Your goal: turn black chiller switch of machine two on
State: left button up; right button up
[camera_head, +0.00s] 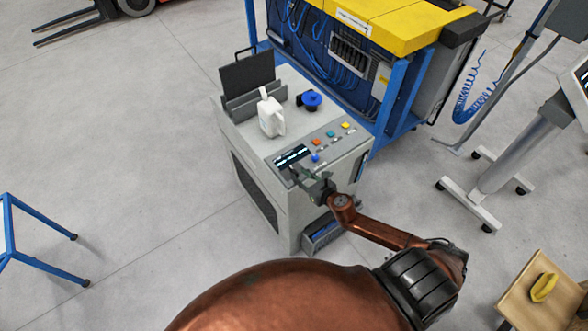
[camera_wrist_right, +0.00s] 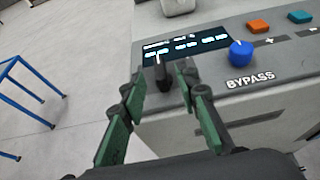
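The grey machine (camera_head: 290,205) stands in the middle of the head view, with a lit display (camera_head: 291,156) on its sloped panel. In the right wrist view, a small black switch (camera_wrist_right: 162,70) stands upright in front of the display (camera_wrist_right: 185,47). My right gripper (camera_head: 303,176) is at the panel's front left corner. In the wrist view its green-padded fingers (camera_wrist_right: 163,82) are apart, with the black switch between their tips. I cannot tell whether a finger touches it. In the head view the gripper hides the switch. My left gripper is not in view.
A blue knob (camera_wrist_right: 240,53) marked BYPASS sits right of the switch. Orange (camera_wrist_right: 259,27) and teal (camera_wrist_right: 300,17) buttons lie beyond it. A white jug (camera_head: 271,115) and a blue-topped item (camera_head: 311,100) stand on the machine. A blue frame cart (camera_head: 385,95) stands behind.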

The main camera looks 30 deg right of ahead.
aim_at(295, 171)
jog(key=x, duration=0.5)
jog(key=shift+w+f, duration=0.1)
jog(key=shift+w, duration=0.2)
jog(key=shift+c, duration=0.4)
grip_shut()
